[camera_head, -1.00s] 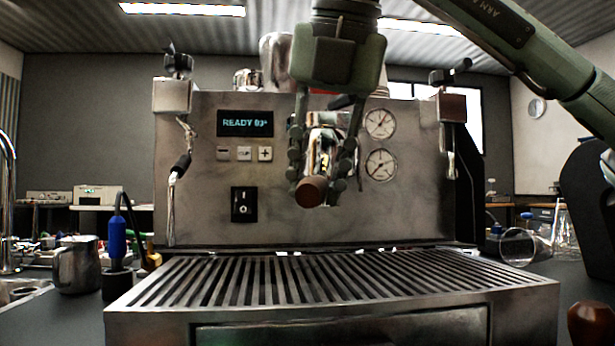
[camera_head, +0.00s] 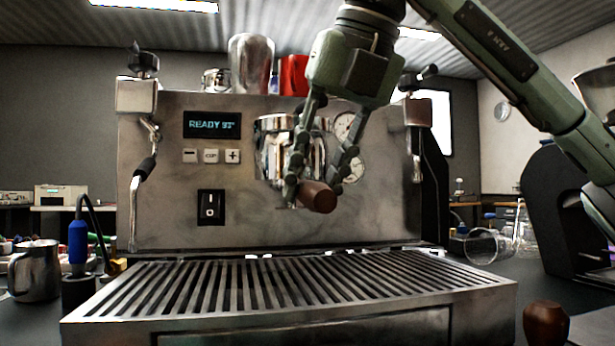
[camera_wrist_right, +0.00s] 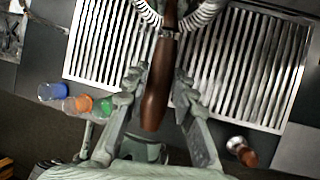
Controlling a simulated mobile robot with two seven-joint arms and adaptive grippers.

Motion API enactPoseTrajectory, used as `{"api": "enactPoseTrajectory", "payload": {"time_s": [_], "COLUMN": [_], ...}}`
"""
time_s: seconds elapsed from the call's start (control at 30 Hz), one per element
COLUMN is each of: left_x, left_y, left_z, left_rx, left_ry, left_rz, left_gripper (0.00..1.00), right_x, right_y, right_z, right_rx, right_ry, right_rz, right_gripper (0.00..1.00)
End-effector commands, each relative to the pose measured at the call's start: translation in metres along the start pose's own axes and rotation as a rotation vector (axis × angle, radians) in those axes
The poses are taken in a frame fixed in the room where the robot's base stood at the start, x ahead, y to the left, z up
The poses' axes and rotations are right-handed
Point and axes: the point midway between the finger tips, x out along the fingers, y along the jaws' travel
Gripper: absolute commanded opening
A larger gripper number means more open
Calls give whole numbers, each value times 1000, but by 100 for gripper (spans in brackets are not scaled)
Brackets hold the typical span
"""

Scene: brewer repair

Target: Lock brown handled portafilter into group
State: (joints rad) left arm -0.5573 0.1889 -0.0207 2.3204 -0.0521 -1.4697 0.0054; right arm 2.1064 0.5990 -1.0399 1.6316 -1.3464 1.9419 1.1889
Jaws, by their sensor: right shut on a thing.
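The brown handle of the portafilter (camera_head: 318,196) points toward me in the head view, just in front of the chrome group (camera_head: 272,145) on the machine's face. My right gripper (camera_head: 322,190) is shut on this handle from above. In the right wrist view the handle (camera_wrist_right: 160,85) lies between the two fingers (camera_wrist_right: 155,100), with its metal end near the top edge. The portafilter's head is mostly hidden by the fingers in the head view, so I cannot tell how it sits in the group. My left gripper is not in view.
The slatted drip tray (camera_head: 290,290) lies below the group. Steam wands hang at the left (camera_head: 140,195) and right (camera_head: 417,150). A steel pitcher (camera_head: 36,272) stands at the left. Another brown knob (camera_head: 546,324) is at the front right. A dark grinder (camera_head: 560,215) stands at the right.

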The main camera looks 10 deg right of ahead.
Motion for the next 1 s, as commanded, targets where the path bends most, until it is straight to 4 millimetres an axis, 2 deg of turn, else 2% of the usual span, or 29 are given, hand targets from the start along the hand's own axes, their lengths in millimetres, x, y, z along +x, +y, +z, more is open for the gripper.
{"api": "enactPoseTrajectory", "payload": {"time_s": [0.07,0.1,0.27,0.53,0.67,0.77,1.0], "left_x": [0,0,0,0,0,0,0], "left_y": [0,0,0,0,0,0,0], "left_z": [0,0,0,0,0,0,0], "left_rx": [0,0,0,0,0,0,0], "left_ry": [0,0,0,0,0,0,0], "left_rz": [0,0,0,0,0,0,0], "left_gripper": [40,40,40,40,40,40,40], "right_x": [-1,-1,-1,0,-7,-21,-75], "right_y": [1,1,1,0,1,1,1], "right_z": [0,0,0,0,0,0,0], "right_rx": [0,0,1,1,1,1,3], "right_ry": [-4,-4,-3,2,0,-2,-8], "right_rz": [3,3,1,-2,-1,1,0], "right_gripper": [0,29,49,49,49,49,49]}}
